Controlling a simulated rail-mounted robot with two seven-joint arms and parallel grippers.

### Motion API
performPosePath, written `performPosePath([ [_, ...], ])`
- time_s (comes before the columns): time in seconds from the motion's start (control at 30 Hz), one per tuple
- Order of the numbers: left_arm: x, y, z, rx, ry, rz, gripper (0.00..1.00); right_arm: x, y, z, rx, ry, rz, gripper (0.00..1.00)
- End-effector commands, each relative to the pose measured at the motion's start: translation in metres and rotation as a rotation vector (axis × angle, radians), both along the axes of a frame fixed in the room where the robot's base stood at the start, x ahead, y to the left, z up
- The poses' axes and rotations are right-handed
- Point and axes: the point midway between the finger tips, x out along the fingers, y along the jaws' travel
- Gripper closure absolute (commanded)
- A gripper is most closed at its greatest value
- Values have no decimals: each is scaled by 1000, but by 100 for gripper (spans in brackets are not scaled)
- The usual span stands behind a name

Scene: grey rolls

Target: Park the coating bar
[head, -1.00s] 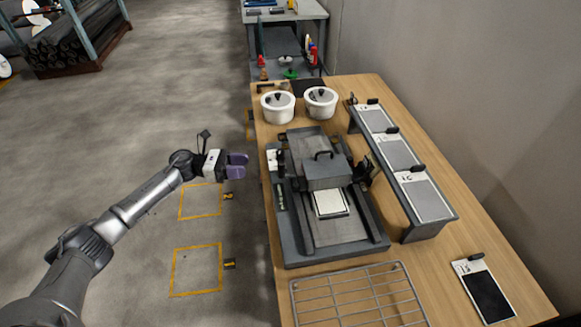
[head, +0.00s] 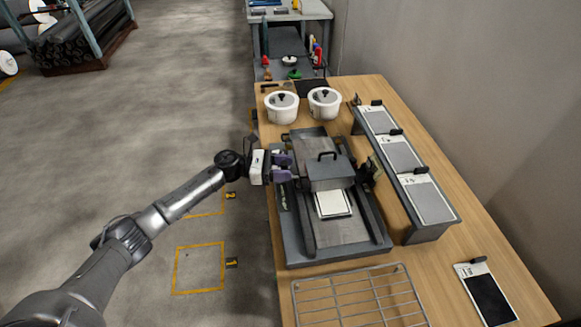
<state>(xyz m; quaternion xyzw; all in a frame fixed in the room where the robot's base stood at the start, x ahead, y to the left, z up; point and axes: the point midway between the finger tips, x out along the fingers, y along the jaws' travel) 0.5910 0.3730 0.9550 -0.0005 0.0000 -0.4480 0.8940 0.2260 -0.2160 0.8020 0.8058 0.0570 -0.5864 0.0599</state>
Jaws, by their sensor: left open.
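The coating machine (head: 350,242) stands on the wooden bench, a dark grey bed with raised side rails. The coating bar (head: 329,174), a grey block with a black handle on top, sits across the middle of the bed. A white sheet (head: 332,203) lies on the bed just in front of it. My left gripper (head: 287,167) is open at the left side of the machine, its purple fingers pointing at the bar's left end. From this view I cannot tell whether they touch anything. My right gripper does not show.
A wire rack (head: 360,297) lies at the front of the bench. A raised shelf with several grey panels (head: 402,155) runs along the right. Two white lidded pots (head: 281,107) stand behind the machine. A dark panel (head: 488,297) lies front right.

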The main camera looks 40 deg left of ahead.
Motion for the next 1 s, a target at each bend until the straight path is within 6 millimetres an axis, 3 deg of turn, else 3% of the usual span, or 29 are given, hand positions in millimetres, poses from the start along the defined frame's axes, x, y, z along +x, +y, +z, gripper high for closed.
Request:
performPosePath([
  [0.2, 9, -12, 0, 1, -1, -1, 52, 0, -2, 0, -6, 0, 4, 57],
  [0.57, 11, -14, 0, 1, -1, 0, 52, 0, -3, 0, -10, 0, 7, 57],
  [1.0, 11, -14, 0, 1, 0, 0, 92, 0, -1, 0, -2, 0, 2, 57],
])
